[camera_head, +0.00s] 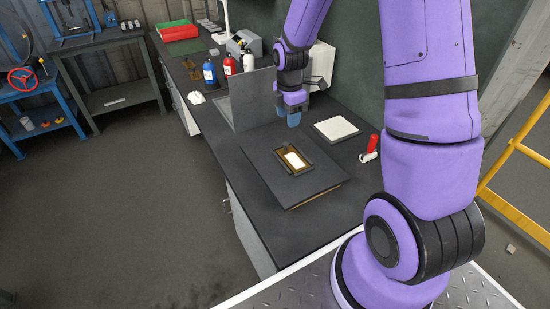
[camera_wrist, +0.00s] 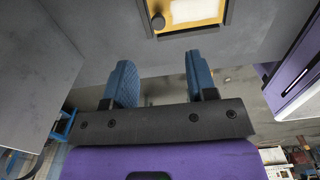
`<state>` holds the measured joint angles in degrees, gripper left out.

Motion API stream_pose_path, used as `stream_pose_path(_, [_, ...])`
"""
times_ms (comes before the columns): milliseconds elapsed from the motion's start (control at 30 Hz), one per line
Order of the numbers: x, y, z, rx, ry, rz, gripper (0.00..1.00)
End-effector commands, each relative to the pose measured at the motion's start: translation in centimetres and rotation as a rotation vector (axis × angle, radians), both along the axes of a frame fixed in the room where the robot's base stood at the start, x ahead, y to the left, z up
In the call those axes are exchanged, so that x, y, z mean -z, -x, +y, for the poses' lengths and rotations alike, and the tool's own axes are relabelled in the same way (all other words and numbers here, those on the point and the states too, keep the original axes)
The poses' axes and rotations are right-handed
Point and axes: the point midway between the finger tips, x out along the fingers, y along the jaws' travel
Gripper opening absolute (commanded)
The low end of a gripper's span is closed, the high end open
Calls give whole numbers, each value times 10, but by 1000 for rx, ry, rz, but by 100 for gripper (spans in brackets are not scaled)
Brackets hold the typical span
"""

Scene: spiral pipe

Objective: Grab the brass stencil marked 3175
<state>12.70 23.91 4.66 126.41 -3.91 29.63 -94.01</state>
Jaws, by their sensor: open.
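A brass-coloured rectangular piece (camera_head: 293,160) with a bright middle lies in a dark frame on a flat dark board (camera_head: 275,176) on the bench. It is likely the stencil, but no number is readable. The wrist view shows part of this piece (camera_wrist: 195,12) at the top edge, cut off, with a dark round knob beside it. My gripper (camera_head: 294,116) is above the bench, behind the board and apart from the brass piece. In the wrist view, my gripper's two blue fingers (camera_wrist: 160,82) are spread, with nothing between them.
A grey upright panel (camera_head: 252,100) stands left of my gripper. A white square pad (camera_head: 337,130) and a red-handled roller (camera_head: 370,148) lie to the right. Blue (camera_head: 209,72) and red (camera_head: 230,65) bottles stand farther back. The bench's front-left strip is clear.

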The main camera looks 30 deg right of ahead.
Motion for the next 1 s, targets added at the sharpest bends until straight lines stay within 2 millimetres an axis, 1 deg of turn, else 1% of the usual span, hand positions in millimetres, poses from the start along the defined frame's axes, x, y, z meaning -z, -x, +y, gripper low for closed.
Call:
stream_pose_path(167, [19,-1,-1,-15,-2,7,52])
stream_pose_path(300, [40,0,0,-15,-2,7,52])
stream_pose_path(400, [52,-1,0,-14,-2,6,52])
stream_pose_path(667, [67,-1,0,-14,-2,4,52])
stream_pose_path(900, [99,-2,0,-13,-1,5,52])
stream_pose_path(1000, [107,-2,0,-13,-2,4,52])
